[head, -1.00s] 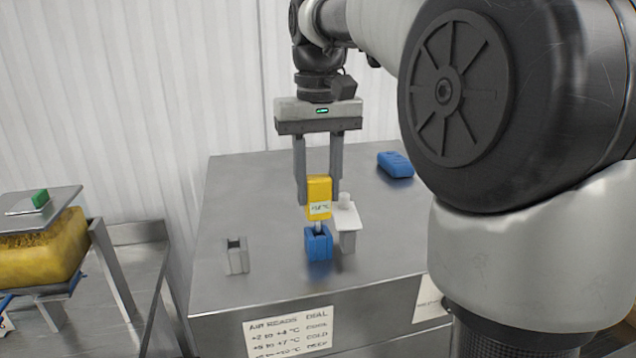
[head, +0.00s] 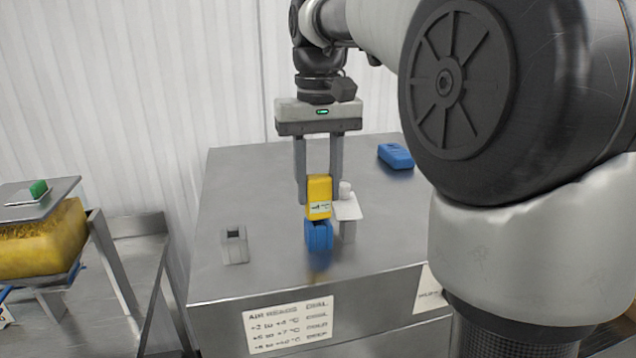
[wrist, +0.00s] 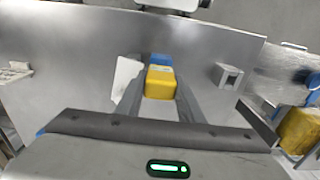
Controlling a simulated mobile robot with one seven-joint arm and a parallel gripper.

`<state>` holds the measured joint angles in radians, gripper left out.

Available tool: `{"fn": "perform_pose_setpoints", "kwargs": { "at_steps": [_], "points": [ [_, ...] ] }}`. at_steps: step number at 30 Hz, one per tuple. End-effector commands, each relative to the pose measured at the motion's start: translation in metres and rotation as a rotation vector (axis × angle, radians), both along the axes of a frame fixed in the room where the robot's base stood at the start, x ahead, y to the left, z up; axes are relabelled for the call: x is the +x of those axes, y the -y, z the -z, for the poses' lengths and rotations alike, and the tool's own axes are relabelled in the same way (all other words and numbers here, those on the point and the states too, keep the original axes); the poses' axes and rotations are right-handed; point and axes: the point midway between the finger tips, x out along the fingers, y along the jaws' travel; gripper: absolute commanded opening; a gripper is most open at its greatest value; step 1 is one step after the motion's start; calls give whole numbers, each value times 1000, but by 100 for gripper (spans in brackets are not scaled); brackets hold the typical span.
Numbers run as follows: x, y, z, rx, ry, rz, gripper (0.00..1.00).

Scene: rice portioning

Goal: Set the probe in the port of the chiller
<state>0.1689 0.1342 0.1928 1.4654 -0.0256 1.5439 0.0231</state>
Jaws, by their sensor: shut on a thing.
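The yellow probe (head: 319,184) has a small white display and is held upright between the fingers of my gripper (head: 319,200). It also shows in the wrist view (wrist: 160,82). Directly below it is a blue open-topped socket (head: 319,237) on the steel top of the chiller (head: 260,190). The probe's lower end meets the socket's top in the head view, and no shaft shows between them. How deep it sits is hidden. A grey socket (head: 235,246) stands to the left; it also shows in the wrist view (wrist: 229,76).
A white stand (head: 347,208) is close at the probe's right. A blue device (head: 395,156) lies farther back. A printed label (head: 288,324) is on the chiller's front.

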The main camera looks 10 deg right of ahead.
Motion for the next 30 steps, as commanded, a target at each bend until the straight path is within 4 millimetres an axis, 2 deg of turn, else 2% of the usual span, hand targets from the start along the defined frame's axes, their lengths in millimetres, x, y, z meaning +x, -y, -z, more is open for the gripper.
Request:
{"fn": "perform_pose_setpoints", "kwargs": {
  "at_steps": [30],
  "points": [
    [0,0,4,0,0,0,11]
  ]
}}
